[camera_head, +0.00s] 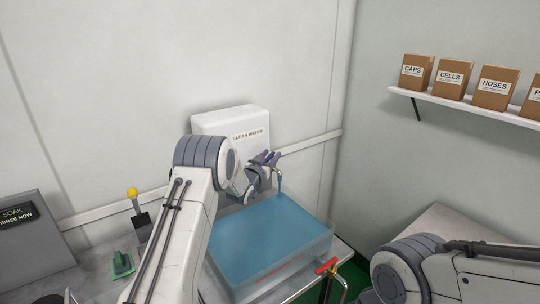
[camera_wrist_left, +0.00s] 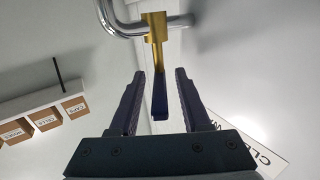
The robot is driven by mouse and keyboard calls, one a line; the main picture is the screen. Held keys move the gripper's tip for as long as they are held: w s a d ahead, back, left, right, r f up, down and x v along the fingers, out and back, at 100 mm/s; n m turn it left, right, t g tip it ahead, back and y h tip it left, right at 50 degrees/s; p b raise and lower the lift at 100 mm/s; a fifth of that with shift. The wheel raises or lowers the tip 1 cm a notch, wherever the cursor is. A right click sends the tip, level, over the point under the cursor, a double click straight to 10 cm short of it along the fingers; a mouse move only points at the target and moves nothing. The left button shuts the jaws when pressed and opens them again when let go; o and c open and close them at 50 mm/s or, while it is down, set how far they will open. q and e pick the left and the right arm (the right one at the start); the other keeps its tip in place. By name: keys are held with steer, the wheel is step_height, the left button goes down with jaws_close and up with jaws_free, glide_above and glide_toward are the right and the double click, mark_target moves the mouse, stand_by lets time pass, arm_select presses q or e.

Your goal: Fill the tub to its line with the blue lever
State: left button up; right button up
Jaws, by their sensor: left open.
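The tub (camera_head: 325,250) is a clear-walled box holding blue water (camera_head: 262,235); red markings show low on its front wall. I cannot make out its line against the water level. My left gripper (camera_head: 270,158) is in front of the white CLEAN WATER box (camera_head: 225,120), above the tub's back edge. In the left wrist view the blue lever (camera_wrist_left: 160,98) hangs from a brass valve (camera_wrist_left: 155,28) on a chrome pipe (camera_wrist_left: 125,28). My left gripper (camera_wrist_left: 160,88) is open, with the lever between its fingers and gaps on both sides. My right gripper is out of view.
A red-handled valve (camera_head: 326,265) stands at the tub's front right corner. At left are a green block (camera_head: 122,264), a yellow-topped item (camera_head: 133,193) and a grey SOAK sign box (camera_head: 25,240). A shelf (camera_head: 470,104) of cardboard boxes is on the right wall.

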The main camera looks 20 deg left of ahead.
arm_select(q)
steer(key=shift+w, duration=0.1)
jaws_close()
stand_by(1.4)
